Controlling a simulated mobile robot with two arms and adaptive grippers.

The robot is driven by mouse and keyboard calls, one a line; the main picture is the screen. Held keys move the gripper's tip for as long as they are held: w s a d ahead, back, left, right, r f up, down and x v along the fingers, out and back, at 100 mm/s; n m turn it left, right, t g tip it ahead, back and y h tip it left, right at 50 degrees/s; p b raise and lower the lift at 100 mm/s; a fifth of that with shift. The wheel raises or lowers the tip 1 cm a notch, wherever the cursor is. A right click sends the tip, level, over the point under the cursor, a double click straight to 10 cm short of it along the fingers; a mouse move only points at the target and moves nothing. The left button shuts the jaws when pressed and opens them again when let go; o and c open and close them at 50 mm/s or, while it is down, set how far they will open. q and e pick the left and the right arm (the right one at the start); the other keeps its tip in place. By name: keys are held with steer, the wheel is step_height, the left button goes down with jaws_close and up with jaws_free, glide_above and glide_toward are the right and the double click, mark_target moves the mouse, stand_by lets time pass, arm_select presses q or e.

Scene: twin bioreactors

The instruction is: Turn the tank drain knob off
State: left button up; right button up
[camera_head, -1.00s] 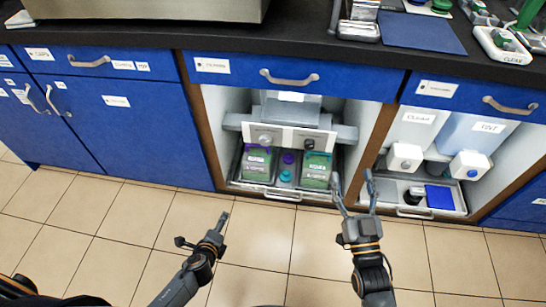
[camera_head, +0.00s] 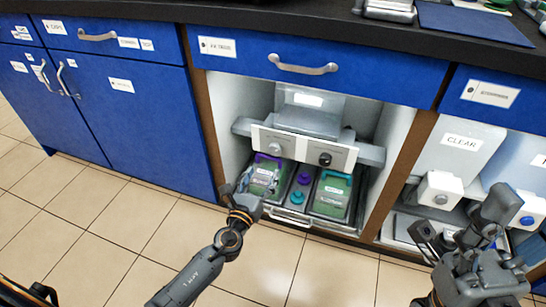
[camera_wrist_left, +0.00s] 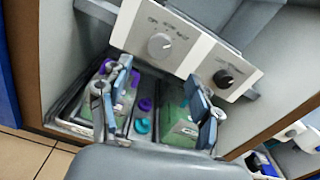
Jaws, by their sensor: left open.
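A white panel (camera_head: 300,149) in the open middle cabinet bay carries a pale grey knob (camera_head: 275,147) on its left half and a black knob (camera_head: 325,159) on its right half. The knobs also show in the left wrist view, grey (camera_wrist_left: 160,46) and black (camera_wrist_left: 222,78). The small print beside them is too small to read. My left gripper (camera_head: 246,183) is open and empty, below and left of the panel, apart from both knobs. My right gripper (camera_head: 440,236) is in front of the right bay; its jaw state is unclear.
Below the panel, green-filled containers with a purple handle (camera_head: 266,160) and a teal handle (camera_head: 336,175) sit in a tray, with purple and teal pieces between. A wooden divider (camera_head: 406,170) separates the right bay, which holds a tank labelled CLEAN (camera_head: 461,142).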

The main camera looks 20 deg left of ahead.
mark_target(274, 152)
arm_select(q)
steer(key=w+b, duration=0.1)
steer(key=w, duration=0.8)
steer(key=shift+w+d+b, duration=0.1)
steer(key=shift+d+b, duration=0.1)
steer(key=shift+b, duration=0.1)
steer(key=c, duration=1.1)
